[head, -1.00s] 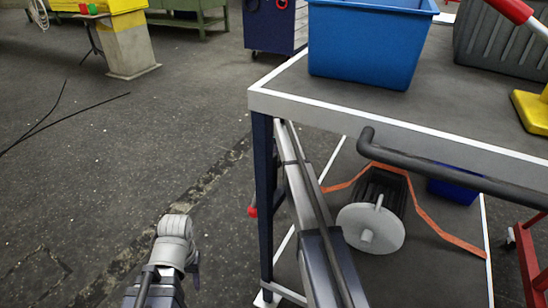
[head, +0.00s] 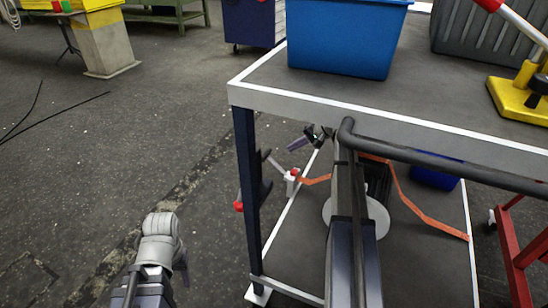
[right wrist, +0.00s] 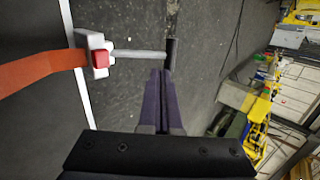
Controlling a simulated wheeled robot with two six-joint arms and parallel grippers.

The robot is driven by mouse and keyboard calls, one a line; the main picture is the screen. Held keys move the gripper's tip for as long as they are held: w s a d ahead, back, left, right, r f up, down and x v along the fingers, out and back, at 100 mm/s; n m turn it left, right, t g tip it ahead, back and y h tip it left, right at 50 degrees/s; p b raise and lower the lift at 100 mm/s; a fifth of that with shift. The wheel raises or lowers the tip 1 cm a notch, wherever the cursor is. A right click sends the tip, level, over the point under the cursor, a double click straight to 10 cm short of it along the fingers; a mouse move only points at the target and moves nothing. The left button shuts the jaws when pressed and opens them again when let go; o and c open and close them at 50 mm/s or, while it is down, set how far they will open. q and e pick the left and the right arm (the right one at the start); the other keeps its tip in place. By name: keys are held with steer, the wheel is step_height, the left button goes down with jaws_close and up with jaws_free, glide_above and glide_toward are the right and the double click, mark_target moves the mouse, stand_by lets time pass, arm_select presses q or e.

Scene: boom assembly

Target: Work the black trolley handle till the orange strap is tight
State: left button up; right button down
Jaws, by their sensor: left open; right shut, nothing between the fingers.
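The orange strap (head: 425,215) runs over a dark ribbed load (head: 378,185) on the trolley's lower shelf. Its left end meets a white block with a red part (head: 291,183). In the right wrist view the strap (right wrist: 40,74) enters this white block (right wrist: 98,58), and a metal rod leads from it to the black handle grip (right wrist: 171,54). My left gripper (head: 182,270) is open over the floor, partly hidden.
The trolley's grey top (head: 270,85) carries a blue bin (head: 345,40) and a yellow-based tool (head: 515,97). A black push bar (head: 450,172) crosses its near side. A dark corner post (head: 246,190) stands left of the white block.

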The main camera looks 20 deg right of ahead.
steer(key=shift+t+y, duration=0.4)
steer(key=shift+t, duration=0.5)
steer(key=v, duration=0.4)
steer(key=shift+s+d+f, duration=0.1)
steer(key=shift+b, duration=0.3)
steer(key=b, duration=0.7)
glide_toward(268, 154)
steer(key=x, duration=0.5)
steer(key=shift+f, duration=0.3)
steer(key=shift+b+x, duration=0.35)
steer(key=shift+x, duration=0.45)
steer(key=shift+r, duration=0.15)
